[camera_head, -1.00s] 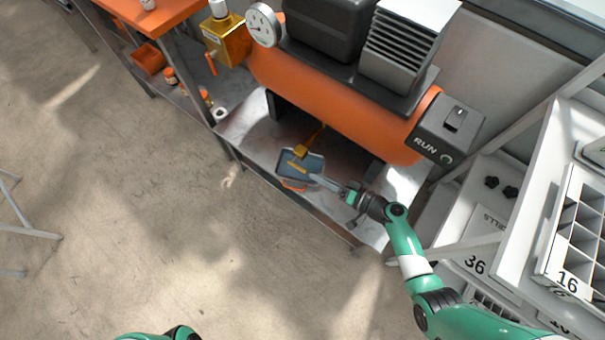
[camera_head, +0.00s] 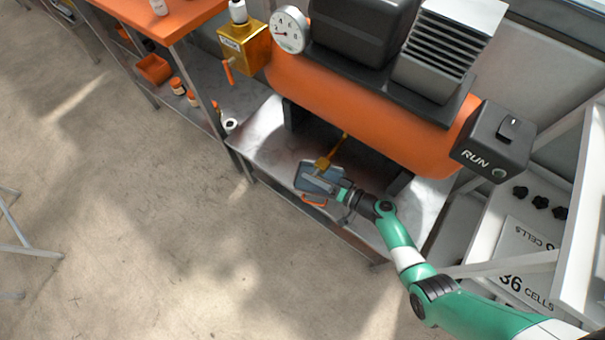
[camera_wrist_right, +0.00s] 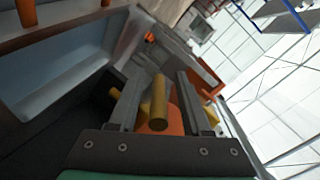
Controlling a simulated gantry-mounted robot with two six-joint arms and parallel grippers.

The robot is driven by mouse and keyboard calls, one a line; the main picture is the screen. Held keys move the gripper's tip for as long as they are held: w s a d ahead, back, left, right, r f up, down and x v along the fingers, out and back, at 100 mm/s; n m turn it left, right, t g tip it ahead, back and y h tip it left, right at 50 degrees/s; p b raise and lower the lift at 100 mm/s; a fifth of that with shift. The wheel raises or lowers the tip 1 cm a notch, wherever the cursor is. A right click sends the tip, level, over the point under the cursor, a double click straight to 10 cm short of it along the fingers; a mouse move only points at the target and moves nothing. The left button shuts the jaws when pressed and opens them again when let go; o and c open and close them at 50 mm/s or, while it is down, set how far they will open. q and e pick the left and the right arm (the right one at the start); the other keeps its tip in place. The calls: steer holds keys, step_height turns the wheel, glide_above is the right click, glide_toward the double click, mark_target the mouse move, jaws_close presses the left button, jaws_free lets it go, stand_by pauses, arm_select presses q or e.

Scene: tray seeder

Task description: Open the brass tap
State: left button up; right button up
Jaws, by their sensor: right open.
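The brass tap (camera_head: 323,162) hangs on a thin brass pipe below the orange tank, over a small blue-grey pan. My right gripper (camera_head: 322,180) is at the tap, over the pan, and partly hides the tap's front end. In the right wrist view the open jaws (camera_wrist_right: 157,85) stand on either side of a round brass bar (camera_wrist_right: 159,105), which looks like part of the tap. I cannot tell whether a finger touches it. My left gripper is out of view.
The orange tank (camera_head: 365,120) sits just above on a metal bench (camera_head: 255,135). A grey RUN box (camera_head: 492,140) is at its right end. A brass box (camera_head: 243,47) with an orange lever and a round gauge (camera_head: 290,30) stand at its left. Open floor lies in front.

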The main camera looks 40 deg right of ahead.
steer(key=shift+w, duration=0.15)
steer(key=shift+s, duration=0.2)
steer(key=shift+c, duration=0.7)
jaws_close()
steer(key=shift+r, duration=0.1)
